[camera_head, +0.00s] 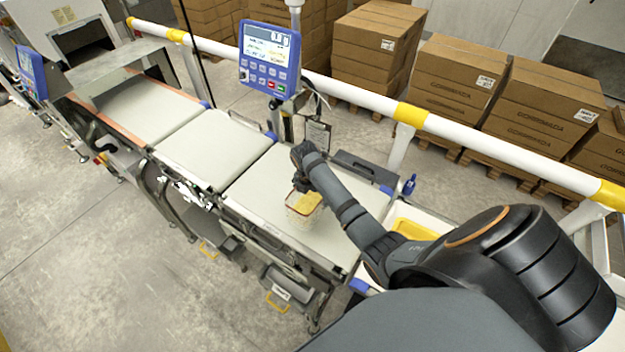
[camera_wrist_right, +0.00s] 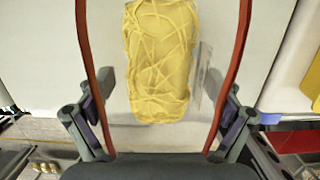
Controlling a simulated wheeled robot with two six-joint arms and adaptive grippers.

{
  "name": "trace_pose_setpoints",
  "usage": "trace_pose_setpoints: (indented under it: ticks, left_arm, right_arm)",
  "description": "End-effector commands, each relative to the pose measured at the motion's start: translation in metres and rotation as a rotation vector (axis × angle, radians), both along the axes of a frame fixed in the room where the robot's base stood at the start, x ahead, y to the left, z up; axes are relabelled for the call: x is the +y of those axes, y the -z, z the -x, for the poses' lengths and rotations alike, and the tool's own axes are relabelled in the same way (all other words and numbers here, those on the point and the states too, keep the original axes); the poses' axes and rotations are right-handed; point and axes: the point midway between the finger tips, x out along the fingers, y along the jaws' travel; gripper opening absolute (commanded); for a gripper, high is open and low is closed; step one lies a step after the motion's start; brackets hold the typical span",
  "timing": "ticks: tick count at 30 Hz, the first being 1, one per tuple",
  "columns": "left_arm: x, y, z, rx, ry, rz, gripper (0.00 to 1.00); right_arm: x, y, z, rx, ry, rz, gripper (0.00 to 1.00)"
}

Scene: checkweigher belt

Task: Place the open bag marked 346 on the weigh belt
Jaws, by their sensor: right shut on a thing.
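A clear open bag (camera_head: 303,203) with a red rim and yellow contents is at my right gripper (camera_head: 303,178) in the head view. It is over the nearest belt section (camera_head: 325,228). In the right wrist view I look down into the bag's yellow contents (camera_wrist_right: 160,65), between the red rim edges. The right gripper (camera_wrist_right: 162,112) is shut on the bag, with a finger at each side. I cannot read a number on it or tell whether its base touches the belt. Two further pale belt sections, the middle (camera_head: 212,148) and the far (camera_head: 140,108), are bare. My left gripper is out of view.
A blue display (camera_head: 268,58) stands on a post behind the belts. A white and yellow rail (camera_head: 365,103) runs behind the line, with cartons (camera_head: 455,80) beyond. A pale bin with yellow contents (camera_head: 412,229) sits right of the belt. A metal housing (camera_head: 85,45) stands at far left.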

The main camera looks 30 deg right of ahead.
Motion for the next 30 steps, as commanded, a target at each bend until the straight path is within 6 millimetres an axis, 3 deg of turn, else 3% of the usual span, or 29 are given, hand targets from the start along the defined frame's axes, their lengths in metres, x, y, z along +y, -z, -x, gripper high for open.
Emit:
trace_pose_setpoints:
  ticks: [3,9,19,20,21,30]
  left_arm:
    - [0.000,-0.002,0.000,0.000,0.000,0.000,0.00]
    - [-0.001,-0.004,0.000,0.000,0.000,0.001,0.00]
    - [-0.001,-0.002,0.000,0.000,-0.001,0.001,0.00]
    - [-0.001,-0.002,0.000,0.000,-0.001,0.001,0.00]
    - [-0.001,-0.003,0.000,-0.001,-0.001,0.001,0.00]
    - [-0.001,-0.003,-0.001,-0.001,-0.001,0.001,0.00]
  right_arm:
    - [-0.004,0.005,-0.003,0.002,0.000,0.001,0.54]
    - [-0.002,0.033,-0.002,0.002,-0.001,0.000,0.54]
    - [-0.002,0.038,-0.002,0.000,-0.001,0.000,0.54]
    - [-0.002,0.038,-0.002,0.001,-0.001,0.000,0.93]
    - [-0.002,0.037,-0.002,0.001,-0.001,0.000,0.98]
    - [-0.002,0.037,-0.002,0.001,-0.001,0.000,1.00]
